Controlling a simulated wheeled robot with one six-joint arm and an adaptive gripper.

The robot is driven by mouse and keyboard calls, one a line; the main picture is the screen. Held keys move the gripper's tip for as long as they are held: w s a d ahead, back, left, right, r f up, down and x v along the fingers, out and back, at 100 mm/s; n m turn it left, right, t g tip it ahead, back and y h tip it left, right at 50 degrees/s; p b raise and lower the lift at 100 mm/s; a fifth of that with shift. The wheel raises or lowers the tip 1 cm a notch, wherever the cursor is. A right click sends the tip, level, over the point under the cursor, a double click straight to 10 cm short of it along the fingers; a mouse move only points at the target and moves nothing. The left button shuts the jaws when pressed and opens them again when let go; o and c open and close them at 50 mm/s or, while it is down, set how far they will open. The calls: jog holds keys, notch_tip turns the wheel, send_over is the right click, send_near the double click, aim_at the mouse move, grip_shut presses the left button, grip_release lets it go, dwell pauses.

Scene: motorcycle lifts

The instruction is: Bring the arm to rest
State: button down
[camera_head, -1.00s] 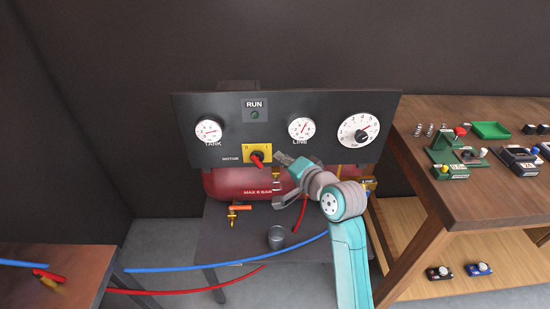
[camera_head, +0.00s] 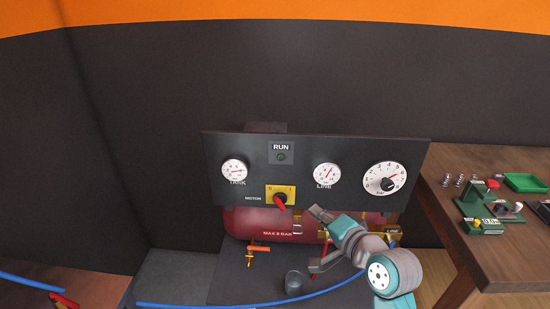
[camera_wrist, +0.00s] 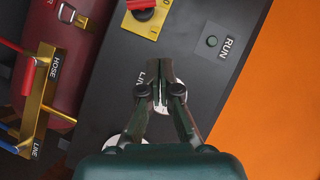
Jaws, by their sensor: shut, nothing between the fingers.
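My gripper (camera_head: 316,211) is shut and empty in the head view, in front of the lower edge of the black gauge panel (camera_head: 225,205). It is to the right of the yellow motor switch (camera_head: 272,191) with its red handle. In the wrist view my gripper (camera_wrist: 171,88) has its fingers together, in front of the panel and partly covering the LINE gauge. The motor switch (camera_wrist: 141,25) is at the top of that view, apart from the fingertips. My arm reaches in from the lower right of the head view.
A red tank (camera_head: 245,221) lies under the panel, with an orange-handled valve (camera_head: 258,248) before it. A dark cup (camera_head: 294,282) and a blue hose (camera_head: 235,304) are lower down. A wooden bench (camera_head: 465,165) with small devices stands right. Dark wall rises above the panel.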

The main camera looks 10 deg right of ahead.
jog(key=s+a+f+n+h, duration=0.2)
jog(key=s+f+n+h, duration=0.1)
jog(key=s+f, duration=1.5)
jog(key=s+a+r+n, duration=0.1)
jog(key=s+n, duration=0.3)
jog(key=s, duration=0.9)
jog(key=s+a+r+n, duration=0.1)
jog(key=s+n, duration=0.3)
jog(key=s, duration=0.9)
jog(key=shift+s+r+h, duration=0.3)
jog(key=shift+s+r, duration=0.05)
jog(key=shift+r, duration=0.15)
